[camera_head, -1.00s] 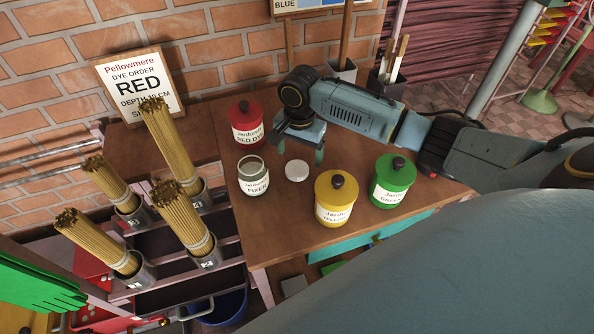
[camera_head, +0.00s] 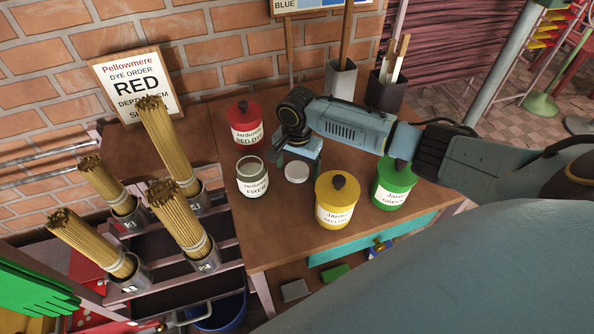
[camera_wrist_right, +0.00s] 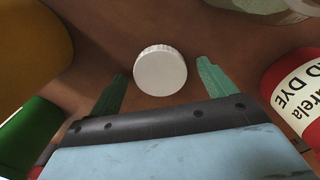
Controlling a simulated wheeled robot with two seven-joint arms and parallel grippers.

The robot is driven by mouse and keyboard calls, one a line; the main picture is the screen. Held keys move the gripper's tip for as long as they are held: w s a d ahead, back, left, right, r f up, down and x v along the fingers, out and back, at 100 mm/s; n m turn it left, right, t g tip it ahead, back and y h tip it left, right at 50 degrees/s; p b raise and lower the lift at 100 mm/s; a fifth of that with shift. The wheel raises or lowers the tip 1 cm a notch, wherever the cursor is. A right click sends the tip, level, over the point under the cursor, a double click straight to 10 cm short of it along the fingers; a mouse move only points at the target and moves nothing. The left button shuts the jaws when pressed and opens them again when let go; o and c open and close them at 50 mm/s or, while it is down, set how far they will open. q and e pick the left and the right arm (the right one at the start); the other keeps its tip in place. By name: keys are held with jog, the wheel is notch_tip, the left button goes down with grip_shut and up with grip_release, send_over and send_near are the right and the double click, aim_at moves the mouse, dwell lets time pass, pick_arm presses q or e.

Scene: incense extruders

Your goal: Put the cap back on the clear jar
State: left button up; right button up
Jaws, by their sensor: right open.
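The clear jar (camera_head: 252,179), labelled FIXER, stands upright and open-topped on the wooden table. Its white cap (camera_head: 296,172) lies flat on the table just to the jar's right. In the right wrist view the cap (camera_wrist_right: 160,70) sits between and slightly beyond the green fingertips, with no contact that I can see. My right gripper (camera_head: 297,166) is open and empty, low over the table just behind the cap; its fingers also show in the right wrist view (camera_wrist_right: 162,80). The jar is partly visible at that view's top right corner. My left gripper is not in view.
A red dye jar (camera_head: 244,125) stands behind the clear jar. A yellow jar (camera_head: 338,200) and a green jar (camera_head: 393,184) stand to the cap's right. Incense bundles in metal cups (camera_head: 175,223) are at the left. Bare table (camera_head: 262,235) lies in front of the clear jar.

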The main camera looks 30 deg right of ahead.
aim_at(297, 169)
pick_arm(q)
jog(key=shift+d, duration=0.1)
pick_arm(e)
jog(key=c, duration=0.5)
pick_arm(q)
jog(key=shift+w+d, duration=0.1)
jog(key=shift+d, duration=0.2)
pick_arm(e)
jog(key=c, duration=0.6)
jog(key=shift+o, duration=0.2)
jog(key=shift+r, duration=0.15)
jog(key=shift+r, duration=0.35)
pick_arm(q)
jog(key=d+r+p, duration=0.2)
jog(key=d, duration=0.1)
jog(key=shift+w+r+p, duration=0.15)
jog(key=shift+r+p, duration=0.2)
jog(key=shift+p, duration=0.05)
pick_arm(e)
notch_tip(297, 169, up, 9)
